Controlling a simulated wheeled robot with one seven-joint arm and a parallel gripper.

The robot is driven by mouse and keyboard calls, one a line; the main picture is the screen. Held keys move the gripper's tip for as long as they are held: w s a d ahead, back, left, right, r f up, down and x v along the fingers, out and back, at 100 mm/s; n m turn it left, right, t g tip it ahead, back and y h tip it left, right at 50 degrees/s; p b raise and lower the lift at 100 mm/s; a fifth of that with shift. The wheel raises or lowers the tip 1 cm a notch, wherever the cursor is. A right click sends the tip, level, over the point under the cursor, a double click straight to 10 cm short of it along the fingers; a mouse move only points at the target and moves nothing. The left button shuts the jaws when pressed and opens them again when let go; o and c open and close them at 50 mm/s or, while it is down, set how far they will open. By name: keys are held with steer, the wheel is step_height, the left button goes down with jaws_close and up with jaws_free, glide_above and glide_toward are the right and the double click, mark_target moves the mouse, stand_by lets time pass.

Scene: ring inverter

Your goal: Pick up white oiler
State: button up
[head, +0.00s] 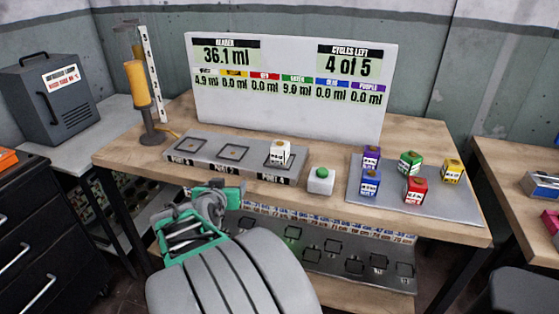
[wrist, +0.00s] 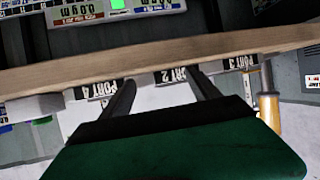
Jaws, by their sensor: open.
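The white oiler (head: 281,152) is a small white block with a label and a brass top. In the head view it stands upright in the rightmost visible slot of the grey port block (head: 210,160). My gripper (head: 215,188) is in front of the table's front edge, to the left of the white oiler and apart from it. In the wrist view my gripper (wrist: 163,82) shows two dark fingers spread apart with nothing between them. The port labels appear upside down beyond the fingers there. The white oiler cannot be made out clearly in the wrist view.
A green button box (head: 321,181) stands right of the ports. A grey tray (head: 430,205) holds several coloured oilers. A display board (head: 290,85) stands behind, and an orange cylinder stand (head: 138,84) is at left. The wooden table edge (wrist: 170,55) lies close before my gripper.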

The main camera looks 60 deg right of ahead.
mark_target(278, 150)
steer(key=s+d+r+m+h, duration=0.1)
steer(key=s+d+h, duration=0.1)
steer(key=s+d, duration=0.1)
steer(key=s+d+r+m+g+h, duration=0.1)
steer(key=s+d+r, duration=0.1)
steer(key=s+d, duration=0.1)
steer(key=s+d+r+g+h+b, duration=0.1)
steer(key=s+d+h, duration=0.1)
steer(key=s+d, duration=0.1)
steer(key=shift+s+d+r+m+h, duration=0.15)
steer(key=shift+d+r+m+h, duration=0.15)
steer(key=shift+d+m, duration=0.1)
steer(key=d, duration=0.5)
steer(key=w+d, duration=0.1)
steer(key=d, duration=0.1)
steer(key=shift+w+d+r+p, duration=0.1)
steer(key=shift+d+r+p, duration=0.25)
steer(key=shift+p, duration=0.05)
steer(key=c, duration=1.5)
steer(key=shift+r, duration=0.1)
steer(key=shift+c, duration=0.2)
